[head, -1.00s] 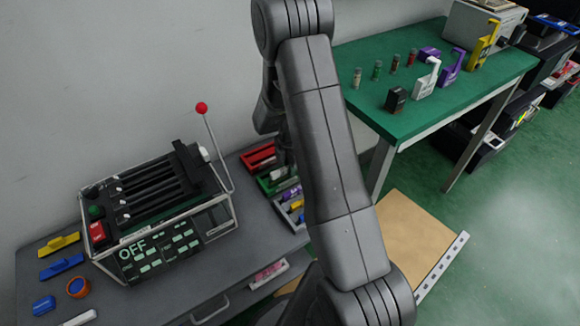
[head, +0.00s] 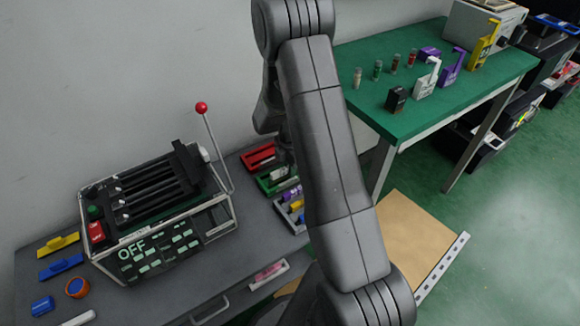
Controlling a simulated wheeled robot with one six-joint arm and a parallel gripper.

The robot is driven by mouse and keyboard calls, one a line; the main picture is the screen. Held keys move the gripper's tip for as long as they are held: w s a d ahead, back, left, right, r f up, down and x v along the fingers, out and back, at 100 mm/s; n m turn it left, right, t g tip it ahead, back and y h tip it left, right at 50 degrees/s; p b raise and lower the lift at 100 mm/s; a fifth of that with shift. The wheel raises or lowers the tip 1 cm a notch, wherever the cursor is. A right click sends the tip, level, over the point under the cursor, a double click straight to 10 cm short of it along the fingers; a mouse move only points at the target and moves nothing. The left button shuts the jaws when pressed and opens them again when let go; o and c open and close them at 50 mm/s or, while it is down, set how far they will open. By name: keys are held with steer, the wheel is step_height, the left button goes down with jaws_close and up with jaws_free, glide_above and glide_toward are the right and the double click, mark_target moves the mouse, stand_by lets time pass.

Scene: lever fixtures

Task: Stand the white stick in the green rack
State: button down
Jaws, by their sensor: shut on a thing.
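The green rack (head: 268,186) lies on the grey bench, between a red rack and a grey tray, partly covered by my arm. A small pale piece (head: 278,173) shows in the green rack; I cannot tell whether it is the white stick. A white stick-like piece (head: 78,318) lies at the bench's near left edge, cut by the picture's bottom. My arm crosses the middle of the view, and my gripper is hidden behind it. Whatever it holds cannot be seen.
The red rack (head: 259,157) is behind the green one, and the grey tray (head: 291,212) with coloured pieces is in front. A lever machine (head: 160,205) with a red-knobbed lever stands to the left. A green table (head: 420,118) with vials and blocks is at right.

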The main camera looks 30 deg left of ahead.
steer(key=shift+f+b, duration=0.85)
steer(key=shift+f, duration=0.2)
steer(key=c, duration=1.3)
jaws_free()
steer(key=shift+c, duration=0.2)
step_height(320, 180, up, 14)
steer(key=p, duration=0.1)
steer(key=shift+p, duration=0.3)
steer(key=shift+f, duration=0.15)
step_height(320, 180, down, 14)
steer(key=shift+r+b, duration=0.1)
steer(key=shift+b, duration=0.75)
steer(key=shift+r, duration=0.3)
steer(key=shift+f, duration=0.15)
